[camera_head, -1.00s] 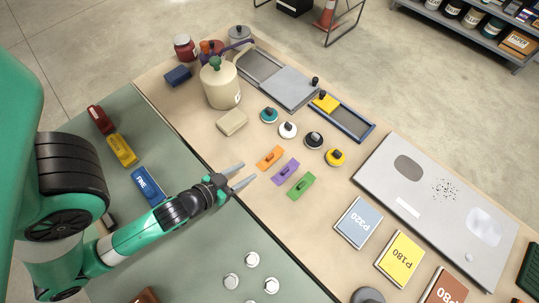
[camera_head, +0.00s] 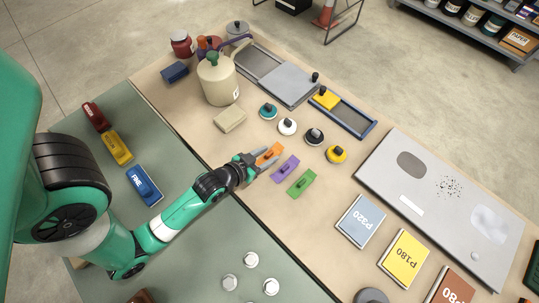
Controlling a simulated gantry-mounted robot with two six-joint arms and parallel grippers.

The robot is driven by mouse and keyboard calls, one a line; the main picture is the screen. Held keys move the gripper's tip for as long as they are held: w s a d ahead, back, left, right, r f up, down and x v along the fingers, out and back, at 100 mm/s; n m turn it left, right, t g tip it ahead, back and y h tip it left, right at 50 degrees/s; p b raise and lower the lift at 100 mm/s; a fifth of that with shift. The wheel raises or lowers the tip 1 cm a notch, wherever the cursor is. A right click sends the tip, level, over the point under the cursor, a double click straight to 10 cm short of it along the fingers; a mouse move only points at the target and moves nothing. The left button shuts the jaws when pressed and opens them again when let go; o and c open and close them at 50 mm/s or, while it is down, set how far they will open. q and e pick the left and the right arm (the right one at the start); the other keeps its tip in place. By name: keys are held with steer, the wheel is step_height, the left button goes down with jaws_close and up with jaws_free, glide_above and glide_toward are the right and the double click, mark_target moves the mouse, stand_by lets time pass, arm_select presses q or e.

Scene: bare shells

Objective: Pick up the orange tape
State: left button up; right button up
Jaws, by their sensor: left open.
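The orange tape (camera_head: 270,154) is a small orange piece with a raised dark part, lying on the tan table at the left end of a row with a purple piece (camera_head: 285,167) and a green piece (camera_head: 301,183). My left gripper (camera_head: 272,159) is open, its two fingers reaching over or around the orange piece. Part of the orange piece is hidden by the gripper. I cannot tell if the fingers touch it. My right gripper is not in view.
Round knobbed discs, among them a white one (camera_head: 287,126) and a yellow one (camera_head: 336,154), stand beyond the row. A beige block (camera_head: 230,119) and a cream jug (camera_head: 217,80) stand at the upper left. A grey metal panel (camera_head: 440,205) lies at the right.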

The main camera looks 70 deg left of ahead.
mark_target(267, 156)
arm_select(q)
steer(key=shift+c, duration=0.2)
jaws_close()
steer(key=shift+r, duration=0.1)
step_height(267, 156, up, 4)
steer(key=shift+f+p, duration=0.1)
steer(key=shift+p, duration=1.05)
steer(key=w+d+r+p, duration=0.7)
steer(key=d+r+p, duration=0.2)
steer(key=d+p, duration=0.3)
steer(key=shift+p, duration=0.85)
